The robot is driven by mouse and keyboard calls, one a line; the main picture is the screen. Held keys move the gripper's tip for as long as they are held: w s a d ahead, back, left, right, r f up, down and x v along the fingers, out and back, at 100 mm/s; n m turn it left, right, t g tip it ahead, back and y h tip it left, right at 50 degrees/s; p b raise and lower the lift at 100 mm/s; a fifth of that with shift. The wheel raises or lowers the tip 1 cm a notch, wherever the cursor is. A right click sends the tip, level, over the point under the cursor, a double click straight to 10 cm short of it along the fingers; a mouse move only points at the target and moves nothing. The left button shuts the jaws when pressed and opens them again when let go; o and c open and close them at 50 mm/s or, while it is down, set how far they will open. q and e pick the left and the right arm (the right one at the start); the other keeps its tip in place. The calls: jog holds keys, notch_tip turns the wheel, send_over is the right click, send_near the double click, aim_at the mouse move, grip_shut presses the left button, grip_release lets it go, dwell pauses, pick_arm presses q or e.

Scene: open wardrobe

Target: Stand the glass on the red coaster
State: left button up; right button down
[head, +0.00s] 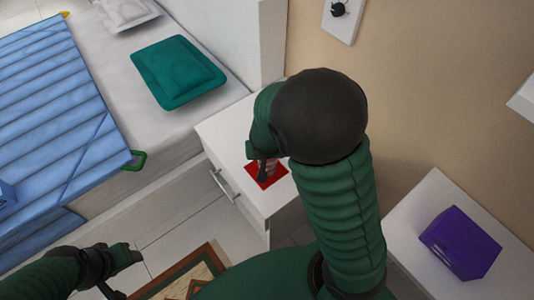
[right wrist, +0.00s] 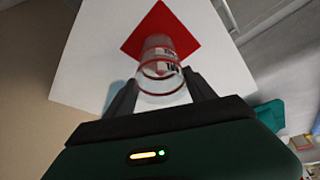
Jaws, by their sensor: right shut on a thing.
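The red coaster (head: 278,177) lies on the white nightstand top; in the right wrist view the coaster (right wrist: 150,30) shows as a red diamond. The clear glass with red markings (right wrist: 160,68) is between the fingers of my right gripper (right wrist: 160,92), which is shut on it. The glass overlaps the coaster in that view; I cannot tell whether its base touches it. In the head view my right gripper (head: 264,166) is over the coaster, and my arm hides part of it. My left gripper (head: 121,276) is at the lower left, its fingers apart and empty.
The white nightstand (head: 228,135) has a drawer handle at its front. A bed with a blue striped cover (head: 60,110) and a teal pillow (head: 178,72) is to the left. A purple box (head: 460,243) sits on another white surface at the right. The wall is behind.

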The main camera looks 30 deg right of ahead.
jog(key=c, duration=0.8)
grip_release()
jog(key=shift+a+f, duration=0.15)
jog(key=shift+f, duration=0.05)
jog(key=o, duration=0.5)
jog(key=shift+w+a, duration=0.1)
jog(key=shift+a, duration=0.1)
pick_arm(q)
jog(key=shift+a+f, duration=0.25)
jog(key=shift+a, duration=0.05)
pick_arm(e)
jog(key=shift+r, duration=0.1)
jog(key=shift+d, duration=0.1)
